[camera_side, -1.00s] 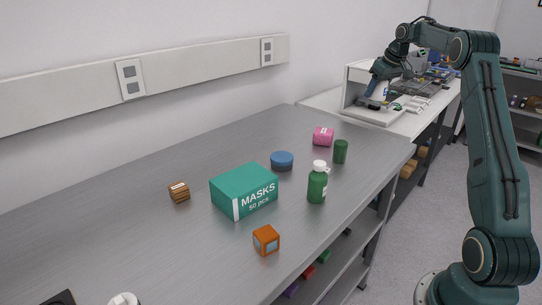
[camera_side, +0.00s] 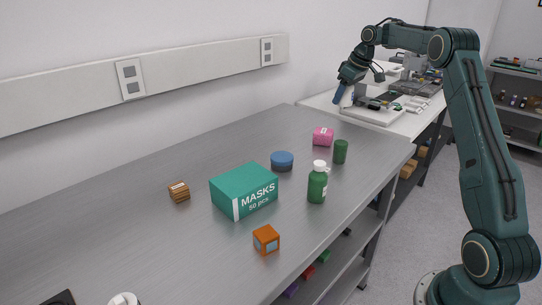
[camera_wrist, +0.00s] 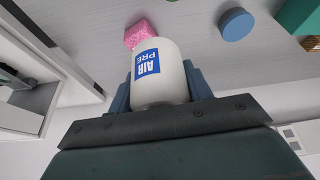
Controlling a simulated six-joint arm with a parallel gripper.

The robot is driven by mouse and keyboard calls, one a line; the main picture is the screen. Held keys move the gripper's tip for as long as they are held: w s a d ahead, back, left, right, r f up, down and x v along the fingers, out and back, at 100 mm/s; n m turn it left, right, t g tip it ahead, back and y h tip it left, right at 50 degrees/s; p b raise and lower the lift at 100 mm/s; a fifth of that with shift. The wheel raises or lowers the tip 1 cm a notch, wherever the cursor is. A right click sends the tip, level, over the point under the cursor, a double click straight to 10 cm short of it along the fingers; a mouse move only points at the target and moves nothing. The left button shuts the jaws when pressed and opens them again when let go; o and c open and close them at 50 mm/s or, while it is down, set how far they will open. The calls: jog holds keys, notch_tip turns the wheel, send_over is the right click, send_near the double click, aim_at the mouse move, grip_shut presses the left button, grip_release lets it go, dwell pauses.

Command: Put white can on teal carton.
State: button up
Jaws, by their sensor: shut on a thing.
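The white can, with a blue "AIR PRE" label, shows large in the wrist view (camera_wrist: 157,85), held between the blue fingers of my gripper (camera_wrist: 158,85). In the side view my gripper (camera_side: 344,95) is above the back white bench, pointing down, with a little of the can at its fingers. The teal carton (camera_side: 243,192), marked "MASKS 50 pcs", lies on the grey table, to the left of and nearer than my gripper. Its top looks bare. A teal corner of it shows at the top right of the wrist view (camera_wrist: 300,15).
Near the carton stand a blue round tin (camera_side: 282,161), a green bottle (camera_side: 317,185), an orange box (camera_side: 266,240) and a brown wooden block (camera_side: 179,192). The table's left part is mostly clear.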

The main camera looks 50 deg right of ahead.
jog(key=w+a+f+n+g+y, duration=0.1)
jog(key=w+a+n, duration=0.25)
jog(key=a, duration=0.65)
jog(key=w+a+f+n+y, duration=0.1)
jog(key=w+a+n, duration=0.25)
jog(key=a, duration=0.55)
jog(key=n+g+y, duration=0.2)
jog(key=n, duration=0.6)
send_over(236, 181)
jog(key=d, duration=0.2)
jog(key=f, duration=0.1)
jog(key=shift+s+a+f, duration=0.1)
jog(key=shift+f, duration=1.9)
jog(key=shift+s+a+f, duration=0.1)
jog(key=shift+f, duration=1.9)
jog(key=shift+f, duration=0.15)
jog(key=o, duration=1)
jog(key=w+v, duration=0.1)
jog(key=v, duration=1.1)
jog(key=shift+s, duration=0.3)
jog(key=shift+d, duration=0.15)
